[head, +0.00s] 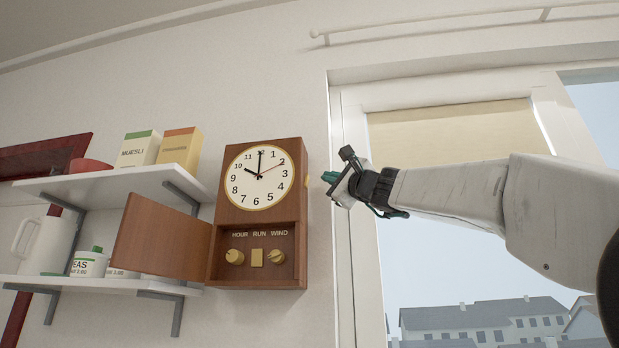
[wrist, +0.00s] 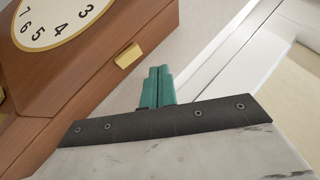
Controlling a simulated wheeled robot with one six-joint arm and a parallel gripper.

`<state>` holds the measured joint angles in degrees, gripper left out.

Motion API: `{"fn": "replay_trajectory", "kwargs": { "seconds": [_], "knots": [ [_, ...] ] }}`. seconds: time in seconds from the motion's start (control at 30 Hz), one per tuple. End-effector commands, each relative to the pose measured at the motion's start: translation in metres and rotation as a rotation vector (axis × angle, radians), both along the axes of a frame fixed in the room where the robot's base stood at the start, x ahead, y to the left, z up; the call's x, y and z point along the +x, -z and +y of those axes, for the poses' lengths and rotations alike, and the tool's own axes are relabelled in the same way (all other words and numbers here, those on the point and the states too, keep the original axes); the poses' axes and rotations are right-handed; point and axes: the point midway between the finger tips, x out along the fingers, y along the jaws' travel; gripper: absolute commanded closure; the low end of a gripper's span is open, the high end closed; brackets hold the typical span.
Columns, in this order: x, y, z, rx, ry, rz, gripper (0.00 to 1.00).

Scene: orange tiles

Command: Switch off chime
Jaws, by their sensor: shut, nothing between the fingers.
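A wooden wall clock (head: 300,225) hangs left of the window, its white dial (head: 259,178) above a lower recess. The recess holds a knob under HOUR (head: 234,257), a plate under RUN (head: 257,257) and a knob under WIND (head: 276,256). In the wrist view a small brass tab (wrist: 128,55) sits on the side of the clock (wrist: 95,85). I see no chime label. My gripper (head: 329,178) is right of the clock, apart from it. Its teal fingers are shut and empty, and in the wrist view the fingertips (wrist: 160,70) are close to the tab.
The clock's wooden door (head: 162,236) stands open to the left. Shelves (head: 110,184) with boxes, a jug (head: 45,245) and tins are further left. The window frame (head: 350,250) is just right of the clock, behind my gripper. A rail (head: 430,30) runs above.

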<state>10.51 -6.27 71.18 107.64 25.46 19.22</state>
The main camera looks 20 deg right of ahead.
Motion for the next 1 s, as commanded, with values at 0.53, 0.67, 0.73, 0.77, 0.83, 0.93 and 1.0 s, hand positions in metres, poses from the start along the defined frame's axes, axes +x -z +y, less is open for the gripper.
{"fn": "replay_trajectory", "kwargs": {
  "seconds": [0.53,0.67,0.73,0.77,0.83,0.93,1.0],
  "knots": [
    [0.0080,-0.0016,0.0133,0.001,0.000,0.001,1.00],
    [0.0079,-0.0016,0.0132,0.001,0.000,0.001,1.00],
    [0.0079,-0.0017,0.0131,0.001,0.000,0.001,1.00],
    [0.0078,-0.0016,0.0131,0.001,0.000,0.001,1.00],
    [0.0078,-0.0016,0.0131,0.000,0.001,0.001,1.00],
    [0.0078,-0.0016,0.0131,0.000,0.001,0.001,1.00],
    [0.0078,-0.0017,0.0130,0.000,0.001,0.001,1.00]
  ]
}}
